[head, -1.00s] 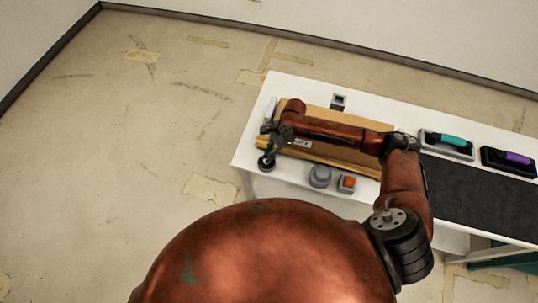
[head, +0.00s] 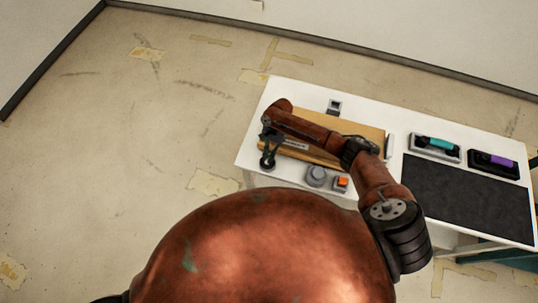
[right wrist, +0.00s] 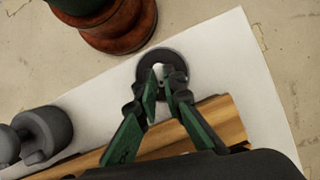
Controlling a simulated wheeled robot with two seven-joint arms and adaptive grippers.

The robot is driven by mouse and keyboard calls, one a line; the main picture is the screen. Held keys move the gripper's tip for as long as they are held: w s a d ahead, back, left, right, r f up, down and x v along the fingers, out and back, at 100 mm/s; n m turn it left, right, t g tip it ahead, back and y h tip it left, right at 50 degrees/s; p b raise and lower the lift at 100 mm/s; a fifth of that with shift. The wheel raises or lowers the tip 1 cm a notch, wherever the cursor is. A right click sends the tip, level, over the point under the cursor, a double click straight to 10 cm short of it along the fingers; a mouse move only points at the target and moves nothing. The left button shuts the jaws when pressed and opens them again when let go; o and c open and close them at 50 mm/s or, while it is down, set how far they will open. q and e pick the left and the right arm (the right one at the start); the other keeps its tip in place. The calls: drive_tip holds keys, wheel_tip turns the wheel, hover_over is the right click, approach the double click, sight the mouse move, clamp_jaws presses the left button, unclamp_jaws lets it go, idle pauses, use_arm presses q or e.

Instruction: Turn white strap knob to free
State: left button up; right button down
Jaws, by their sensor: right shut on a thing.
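The strap knob (right wrist: 160,72) shows in the right wrist view as a small white piece on a dark round base (right wrist: 177,58) near the corner of the white table. In the head view the dark base (head: 267,164) sits at the table's near left corner, partly covered by my gripper. My right gripper (right wrist: 163,82) reaches down over it, with its green fingers shut on the knob, one on each side. It also shows in the head view (head: 268,157). The fingers hide part of the knob, and I cannot read its setting. My left gripper is not in view.
A wooden board (head: 345,128) lies under my right forearm. A grey round knob (head: 316,175) and an orange button (head: 341,182) stand at the front edge. Teal (head: 436,144) and purple (head: 496,160) handsets and a black mat (head: 465,198) are at right.

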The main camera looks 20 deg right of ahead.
drive_tip(key=n, duration=0.2)
drive_tip(key=n+h, duration=0.1)
drive_tip(key=n+g, duration=0.1)
drive_tip(key=n, duration=0.1)
drive_tip(key=shift+w+a+n+h, duration=0.15)
drive_tip(key=shift+a+n+h, duration=0.15)
drive_tip(key=shift+h, duration=0.1)
drive_tip(key=n+h, duration=0.1)
drive_tip(key=n, duration=0.1)
drive_tip(key=n+h, duration=0.1)
drive_tip(key=n, duration=0.2)
drive_tip(key=shift+a, duration=0.2)
drive_tip(key=shift+n, duration=0.4)
drive_tip(key=c, duration=2)
unclamp_jaws()
drive_tip(key=shift+c, duration=0.2)
drive_tip(key=shift+w+r, duration=0.1)
drive_tip(key=shift+r, duration=0.05)
drive_tip(key=v, duration=1.1)
drive_tip(key=shift+w+a+r, duration=0.2)
drive_tip(key=shift+w+r, duration=0.05)
